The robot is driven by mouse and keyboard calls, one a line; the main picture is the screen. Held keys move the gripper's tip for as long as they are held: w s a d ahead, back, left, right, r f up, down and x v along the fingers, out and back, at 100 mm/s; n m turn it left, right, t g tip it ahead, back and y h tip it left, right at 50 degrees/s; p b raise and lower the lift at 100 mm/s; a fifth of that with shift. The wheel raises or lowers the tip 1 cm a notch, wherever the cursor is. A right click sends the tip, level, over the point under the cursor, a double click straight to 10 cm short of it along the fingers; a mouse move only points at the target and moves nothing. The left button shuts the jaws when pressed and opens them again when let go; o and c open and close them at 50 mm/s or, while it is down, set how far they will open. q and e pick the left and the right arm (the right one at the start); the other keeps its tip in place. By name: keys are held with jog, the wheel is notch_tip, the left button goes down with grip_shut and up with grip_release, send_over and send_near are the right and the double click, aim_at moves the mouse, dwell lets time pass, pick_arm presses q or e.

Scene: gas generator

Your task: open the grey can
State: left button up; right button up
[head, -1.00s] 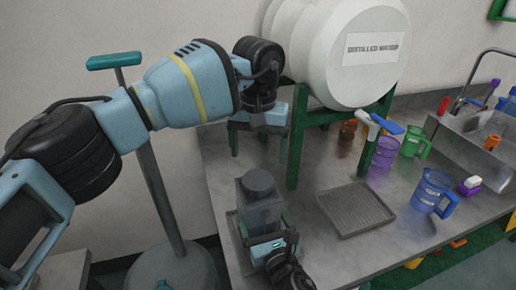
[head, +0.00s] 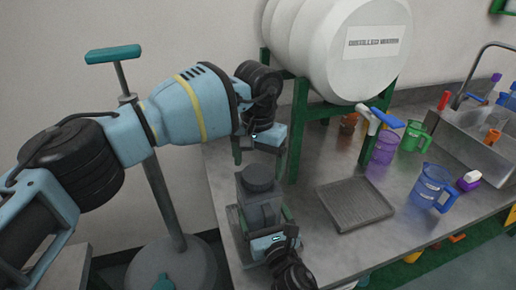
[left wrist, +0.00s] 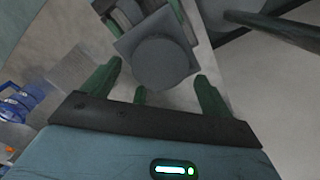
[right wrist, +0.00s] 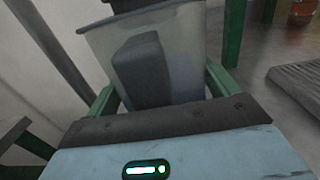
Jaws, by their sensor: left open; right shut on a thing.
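The grey can (head: 262,217) stands upright on the near left of the bench, with its round dark grey lid (head: 258,178) on top. My right gripper (head: 267,232) is shut on the can's body from the near side; the can fills the space between its fingers in the right wrist view (right wrist: 160,75). My left gripper (head: 260,160) is open above the can, fingers pointing down. In the left wrist view the lid (left wrist: 160,63) lies below and between the open fingers, a little ahead of them. The left fingers look apart from the lid.
A white drum (head: 350,50) on a green stand (head: 298,130) rises close behind my left gripper. A grey ridged tray (head: 355,203) lies right of the can. A blue jug (head: 432,187), purple jug (head: 384,148) and green jug (head: 415,137) stand further right, near a sink.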

aim_at(258, 176)
pick_arm(q)
jog(key=shift+f, duration=1.25)
jog(key=shift+c, duration=0.4)
